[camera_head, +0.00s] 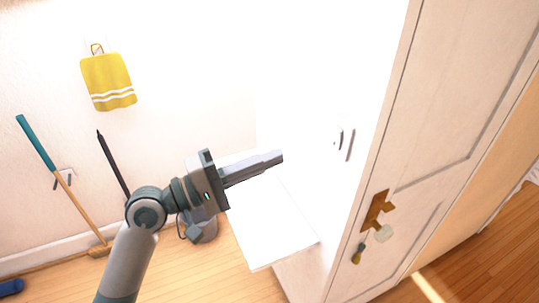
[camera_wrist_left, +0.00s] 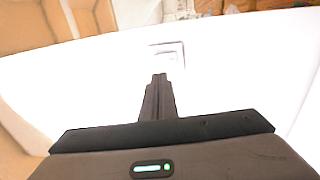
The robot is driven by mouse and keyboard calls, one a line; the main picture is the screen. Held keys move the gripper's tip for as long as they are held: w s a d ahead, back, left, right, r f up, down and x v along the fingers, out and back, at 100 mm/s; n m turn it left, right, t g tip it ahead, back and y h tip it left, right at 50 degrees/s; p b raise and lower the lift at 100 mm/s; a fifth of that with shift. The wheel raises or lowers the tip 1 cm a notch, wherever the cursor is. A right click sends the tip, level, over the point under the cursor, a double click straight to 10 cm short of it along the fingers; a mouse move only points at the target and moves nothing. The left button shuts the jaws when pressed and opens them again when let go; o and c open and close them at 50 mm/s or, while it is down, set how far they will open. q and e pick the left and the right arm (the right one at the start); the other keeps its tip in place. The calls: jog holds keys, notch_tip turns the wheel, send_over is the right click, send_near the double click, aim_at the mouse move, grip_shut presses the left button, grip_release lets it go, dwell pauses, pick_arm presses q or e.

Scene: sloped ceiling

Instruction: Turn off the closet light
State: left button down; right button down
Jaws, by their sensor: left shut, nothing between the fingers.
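My left gripper (camera_head: 277,157) comes in from the left, shut and empty, its fingers pointing right toward the brightly lit closet interior. A small switch (camera_head: 338,137) sits on the glaring white wall, to the right of the fingertips and apart from them in the picture. In the left wrist view, a pale square plate (camera_wrist_left: 167,55) that looks like the switch lies just beyond the tips of the gripper (camera_wrist_left: 159,78). Glare washes out its details, and I cannot tell which way the switch is set. The right gripper is not in view.
A white shelf (camera_head: 275,225) lies below the gripper. A yellow towel (camera_head: 108,80) and a broom (camera_head: 60,180) are at the left.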

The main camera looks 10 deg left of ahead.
pick_arm(q)
jog(key=p, duration=0.5)
send_near(335, 133)
jog(key=x, duration=0.5)
jog(key=shift+r, duration=0.2)
jog(key=shift+w+d+f, duration=0.1)
jog(key=shift+w+d, duration=0.2)
jog(key=shift+d, duration=0.3)
jog(key=shift+w, duration=0.15)
